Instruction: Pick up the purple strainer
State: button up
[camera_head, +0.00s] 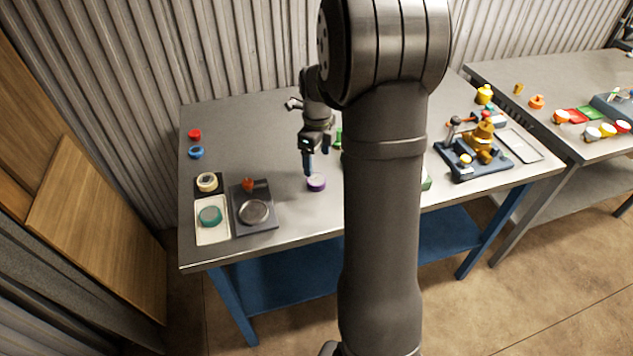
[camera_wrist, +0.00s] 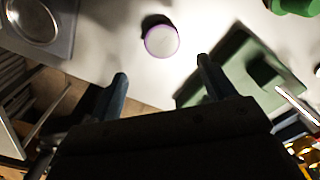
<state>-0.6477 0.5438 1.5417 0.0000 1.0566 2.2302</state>
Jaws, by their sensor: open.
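The purple strainer (camera_head: 316,183) is a small round piece with a purple rim and a pale top, lying on the grey table left of my arm. In the wrist view it is a pale disc with a purple edge (camera_wrist: 161,41), beyond the fingertips and roughly between their lines. My gripper (camera_head: 309,165) is just above and behind it in the head view. In the wrist view my gripper (camera_wrist: 161,70) has its two dark fingers spread wide with nothing between them. I see no contact with the strainer.
A dark scale (camera_head: 268,220) with a round metal pan and a white tray (camera_head: 212,236) with a teal disc stand to the left. A green block-like holder (camera_wrist: 225,65) is close on the right in the wrist view. Red and blue rings (camera_head: 195,152) lie farther back left.

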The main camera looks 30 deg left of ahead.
aim_at(317, 179)
jog(key=f, duration=0.7)
jog(key=shift+w+a+f, duration=0.15)
jog(key=shift+w+f, duration=0.1)
jog(key=shift+f, duration=0.15)
jog(key=c, duration=1.1)
jog(key=shift+r, duration=0.1)
